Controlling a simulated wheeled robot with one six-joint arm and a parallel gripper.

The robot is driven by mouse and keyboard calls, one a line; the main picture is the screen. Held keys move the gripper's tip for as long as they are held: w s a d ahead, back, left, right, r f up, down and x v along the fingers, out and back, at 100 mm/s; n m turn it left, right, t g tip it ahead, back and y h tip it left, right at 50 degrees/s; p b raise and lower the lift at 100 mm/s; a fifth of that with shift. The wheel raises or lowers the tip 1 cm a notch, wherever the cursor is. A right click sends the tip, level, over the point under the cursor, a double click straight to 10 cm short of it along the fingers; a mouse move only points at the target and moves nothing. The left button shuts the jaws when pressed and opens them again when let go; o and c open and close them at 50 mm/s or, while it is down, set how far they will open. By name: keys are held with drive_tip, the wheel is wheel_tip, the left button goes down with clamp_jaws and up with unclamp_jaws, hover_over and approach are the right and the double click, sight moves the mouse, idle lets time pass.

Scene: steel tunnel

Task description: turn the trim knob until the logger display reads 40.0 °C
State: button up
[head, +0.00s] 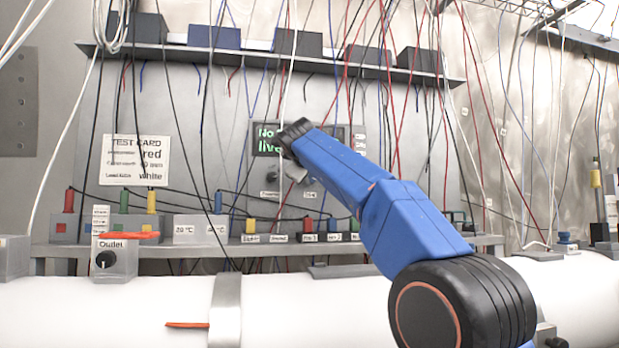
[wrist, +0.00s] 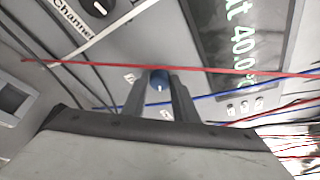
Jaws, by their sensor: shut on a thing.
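The trim knob (wrist: 159,80) is a small blue cap with a white pointer mark, on the grey panel in the wrist view. My gripper (wrist: 160,77) is shut on it, one dark finger on each side. The logger display (wrist: 243,38) is a dark screen at the upper right with green text. The part I can read says "at 40.0" with a degree mark, and its edge is cut off. In the head view the display (head: 267,139) is partly covered by my blue arm, with only "No" and "liv" readable. The knob is hidden there.
Red, blue and white wires hang in front of the panel, and a red wire (wrist: 100,70) crosses near the knob. A black knob marked "Channel" (wrist: 97,6) is at the upper left. An "Outlet" box (head: 117,262) sits on the white pipe (head: 110,310).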

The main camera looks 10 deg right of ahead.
drive_tip(key=shift+f+m, duration=0.1)
drive_tip(key=shift+m, duration=0.2)
idle(0.4)
drive_tip(key=o, duration=1.1)
drive_tip(key=shift+d, duration=0.1)
drive_tip(key=shift+c, duration=0.2)
drive_tip(key=v, duration=1.7)
drive_tip(key=shift+s+r, duration=0.2)
drive_tip(key=shift+r, duration=0.1)
